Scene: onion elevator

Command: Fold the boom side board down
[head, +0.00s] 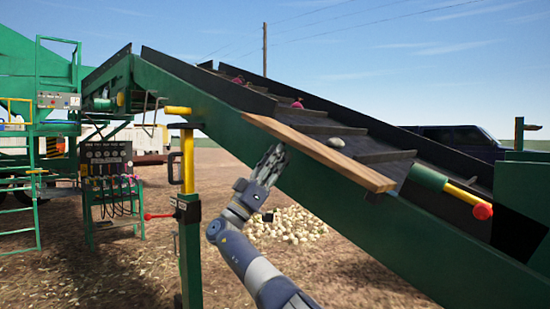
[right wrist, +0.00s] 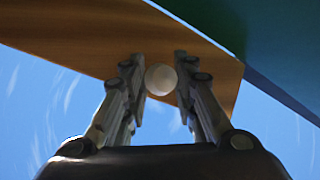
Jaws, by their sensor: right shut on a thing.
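The boom side board (head: 325,152) is a tan wooden plank along the near edge of the green sloping boom (head: 225,115). Its exact tilt is hard to tell. My right gripper (head: 271,160) is just below the board's upper left part, in front of the boom's side. In the right wrist view the board's brown face (right wrist: 75,30) spans the top. There my right gripper (right wrist: 158,70) is shut on a pale round knob-like thing (right wrist: 161,79) against the board. How the knob joins the board is hidden. My left gripper is not in view.
A yellow and green post with a red handle (head: 160,215) stands left of my right arm. A control panel (head: 107,160) is farther left. Several onions lie in a heap (head: 290,225) beyond my arm. A red-ended yellow lever (head: 468,200) sticks out from the boom at right.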

